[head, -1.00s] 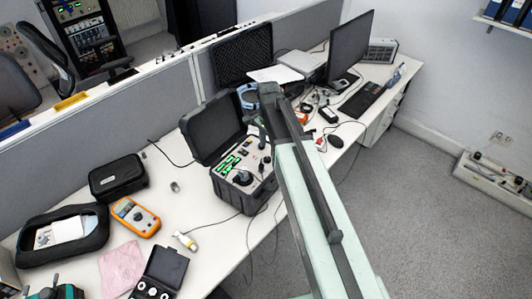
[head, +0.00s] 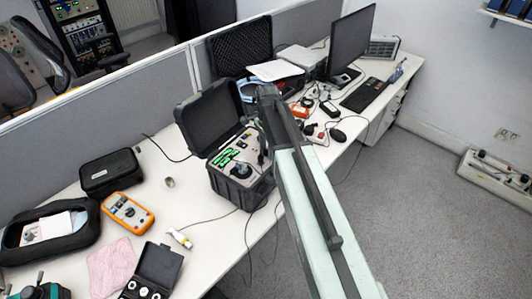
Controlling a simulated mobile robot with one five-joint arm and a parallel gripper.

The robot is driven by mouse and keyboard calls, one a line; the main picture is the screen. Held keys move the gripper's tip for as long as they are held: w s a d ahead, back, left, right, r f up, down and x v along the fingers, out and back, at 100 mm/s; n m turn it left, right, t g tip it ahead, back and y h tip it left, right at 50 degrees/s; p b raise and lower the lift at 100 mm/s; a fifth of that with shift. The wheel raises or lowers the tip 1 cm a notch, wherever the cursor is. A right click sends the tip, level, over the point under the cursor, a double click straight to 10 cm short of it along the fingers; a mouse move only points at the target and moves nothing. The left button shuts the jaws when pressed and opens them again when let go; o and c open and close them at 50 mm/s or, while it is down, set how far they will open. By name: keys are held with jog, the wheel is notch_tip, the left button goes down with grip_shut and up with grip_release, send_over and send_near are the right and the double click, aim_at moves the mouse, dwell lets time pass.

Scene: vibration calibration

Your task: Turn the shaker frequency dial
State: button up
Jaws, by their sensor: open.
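The shaker unit (head: 233,191) is a black open case on the white desk, its lid (head: 208,117) raised at the back. Its light panel carries green-lit displays (head: 226,156) and a large black round dial (head: 241,170) near the front. My arm reaches in from the lower right, and my gripper (head: 262,148) hangs at its far end, over the right side of the panel. It is open, small and dark, partly hidden by my arm. It appears to the right of the dial and apart from it; its height above the panel is hard to judge.
Left on the desk are an orange multimeter (head: 128,212), a black pouch (head: 111,173), a pink cloth (head: 112,266) and a small open case (head: 157,266). A monitor (head: 351,45), keyboard (head: 362,94) and cables stand at the back right. A grey partition (head: 120,105) runs behind.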

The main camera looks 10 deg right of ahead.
grip_shut()
jog(key=n, duration=0.4)
jog(key=shift+n, duration=0.4)
jog(key=n, duration=0.5)
jog(key=shift+s, duration=0.1)
jog(key=n, duration=0.9)
jog(key=shift+n, duration=0.4)
